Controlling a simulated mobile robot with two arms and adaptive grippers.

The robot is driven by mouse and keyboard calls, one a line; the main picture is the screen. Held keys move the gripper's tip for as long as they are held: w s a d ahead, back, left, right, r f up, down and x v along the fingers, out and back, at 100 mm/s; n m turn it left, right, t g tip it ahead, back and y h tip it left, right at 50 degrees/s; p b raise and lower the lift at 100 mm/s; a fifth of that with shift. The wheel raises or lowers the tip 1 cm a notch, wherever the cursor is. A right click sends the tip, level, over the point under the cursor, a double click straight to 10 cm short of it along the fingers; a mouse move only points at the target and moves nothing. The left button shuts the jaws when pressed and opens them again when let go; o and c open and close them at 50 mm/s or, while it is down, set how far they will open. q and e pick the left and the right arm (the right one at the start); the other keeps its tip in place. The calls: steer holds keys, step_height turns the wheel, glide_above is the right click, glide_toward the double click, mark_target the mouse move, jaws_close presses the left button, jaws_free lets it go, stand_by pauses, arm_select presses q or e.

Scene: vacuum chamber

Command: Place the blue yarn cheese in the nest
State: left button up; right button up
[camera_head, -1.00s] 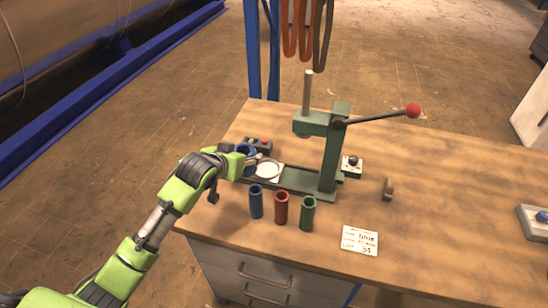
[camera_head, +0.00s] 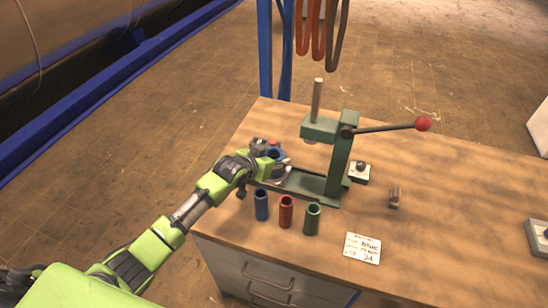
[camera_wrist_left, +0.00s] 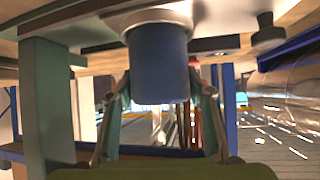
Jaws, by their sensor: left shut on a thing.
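The blue yarn cheese (camera_head: 275,153) is a short blue cylinder held upright at the press. It also shows in the left wrist view (camera_wrist_left: 158,62), between the two fingers. My left gripper (camera_head: 279,161) is shut on it. The nest, a pale round plate on the press base, is mostly hidden by my gripper in the head view. In the wrist view a pale round ring (camera_wrist_left: 150,18) lies right at the cheese's lower end; I cannot tell whether they touch. My right gripper is not in view.
The green press (camera_head: 338,160) has a red-knobbed lever (camera_head: 423,124) reaching right. Blue (camera_head: 261,206), red (camera_head: 286,211) and green (camera_head: 312,219) tubes stand in front. A card (camera_head: 363,248) reading "blue" lies nearby. The bench's right side is mostly clear.

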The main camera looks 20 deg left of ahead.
arm_select(q)
steer(key=shift+f, duration=0.2)
steer(key=o, duration=1.2)
steer(key=shift+o, duration=0.2)
steer(key=b+v, duration=0.1)
steer(key=v, duration=1.1)
steer(key=shift+r, duration=0.15)
